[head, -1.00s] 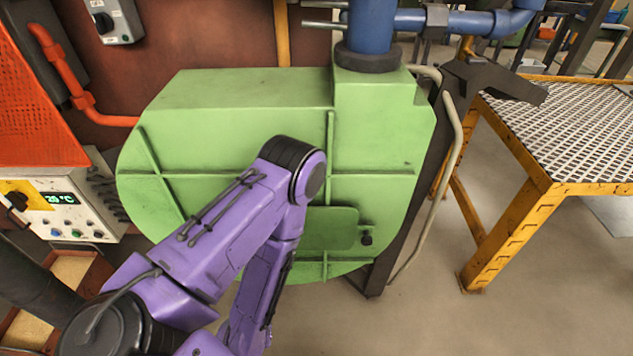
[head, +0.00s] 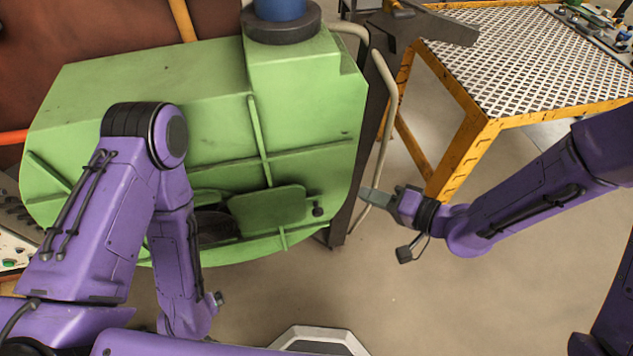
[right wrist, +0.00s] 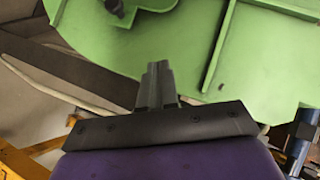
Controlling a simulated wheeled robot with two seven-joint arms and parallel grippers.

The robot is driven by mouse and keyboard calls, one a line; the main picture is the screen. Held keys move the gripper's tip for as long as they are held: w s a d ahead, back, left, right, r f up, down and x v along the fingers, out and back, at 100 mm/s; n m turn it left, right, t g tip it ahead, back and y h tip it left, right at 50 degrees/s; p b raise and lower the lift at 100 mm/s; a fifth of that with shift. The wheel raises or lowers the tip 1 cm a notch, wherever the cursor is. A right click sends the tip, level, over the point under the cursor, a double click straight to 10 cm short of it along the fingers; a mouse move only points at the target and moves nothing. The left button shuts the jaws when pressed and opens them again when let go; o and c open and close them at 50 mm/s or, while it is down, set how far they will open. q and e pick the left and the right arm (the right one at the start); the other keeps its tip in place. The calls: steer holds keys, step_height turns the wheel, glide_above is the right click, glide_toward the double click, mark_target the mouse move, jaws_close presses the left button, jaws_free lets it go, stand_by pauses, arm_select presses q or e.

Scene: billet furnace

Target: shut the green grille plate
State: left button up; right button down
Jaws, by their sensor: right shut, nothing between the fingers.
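The green plate (head: 268,210) is a small rounded flap low on the front of the large green housing (head: 200,90). It sits to the right of a dark opening (head: 217,228), which is partly uncovered. A small black knob (head: 318,210) is just right of the plate. My right gripper (head: 372,196) is shut and empty, to the right of the housing and apart from the plate and knob. In the right wrist view its shut fingers (right wrist: 158,85) point toward the green housing (right wrist: 180,45).
A yellow table (head: 480,130) with a perforated top stands at the right. A pale curved pipe (head: 388,110) runs down beside the housing, close to my right gripper. A blue pipe (head: 280,8) rises from the housing. Floor in front is mostly clear.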

steer(key=shift+y, duration=0.3)
steer(key=x, duration=0.6)
steer(key=r+x, duration=0.1)
steer(key=x, duration=0.3)
steer(key=shift+s+a, duration=0.15)
steer(key=shift+a, duration=0.05)
steer(key=shift+s+a+f+p, duration=0.2)
steer(key=shift+a+f+p, duration=0.1)
steer(key=shift+a, duration=0.3)
steer(key=shift+s+a+f+p, duration=0.2)
steer(key=shift+a+f, duration=0.1)
steer(key=shift+a, duration=0.25)
steer(key=shift+s+a+f, duration=0.15)
steer(key=shift+a+f, duration=0.2)
steer(key=shift+a, duration=0.15)
